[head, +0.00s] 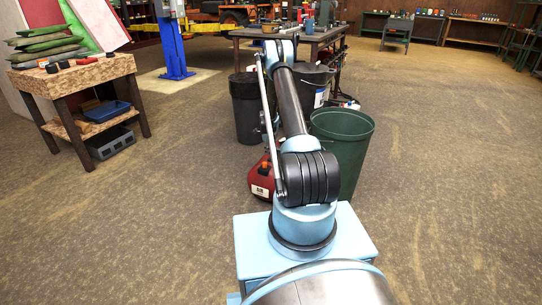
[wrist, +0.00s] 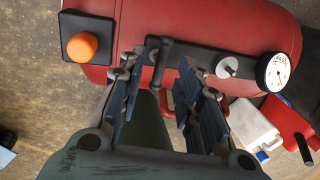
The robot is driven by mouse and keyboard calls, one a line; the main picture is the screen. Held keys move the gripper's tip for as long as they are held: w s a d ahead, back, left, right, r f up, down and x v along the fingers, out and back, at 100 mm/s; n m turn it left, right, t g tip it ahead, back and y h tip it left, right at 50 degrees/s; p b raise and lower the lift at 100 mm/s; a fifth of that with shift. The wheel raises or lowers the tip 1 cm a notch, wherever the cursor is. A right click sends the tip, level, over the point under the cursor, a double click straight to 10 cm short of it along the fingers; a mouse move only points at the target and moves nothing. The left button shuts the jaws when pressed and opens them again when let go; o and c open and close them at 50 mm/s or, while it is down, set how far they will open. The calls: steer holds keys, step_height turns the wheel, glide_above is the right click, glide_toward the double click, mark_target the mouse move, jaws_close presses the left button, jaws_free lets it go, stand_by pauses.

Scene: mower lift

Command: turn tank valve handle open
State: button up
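In the wrist view a red tank (wrist: 210,22) lies across the top. A dark pipe (wrist: 200,57) runs along its front, with a silver round knob (wrist: 227,67) and a white dial gauge (wrist: 276,71). A dark bent lever-like piece (wrist: 158,50) stands at the pipe's left end, just beyond my fingertips; I cannot tell for sure that it is the valve handle. My gripper (wrist: 160,78) is open, its two fingers spread to either side of that piece, with no clear contact. In the head view my gripper is hidden behind my arm.
An orange button on a black box (wrist: 82,47) sits at the tank's left. A white container (wrist: 252,125) and a red one (wrist: 287,120) stand at the right. The head view shows a green bin (head: 342,140), a black bin (head: 246,110) and a workbench (head: 290,37).

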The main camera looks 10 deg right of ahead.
steer(key=shift+w+d+f, duration=0.1)
steer(key=shift+w+f, duration=0.05)
steer(key=shift+f, duration=0.65)
steer(key=shift+w+d+f, duration=0.1)
steer(key=shift+f, duration=0.65)
jaws_close()
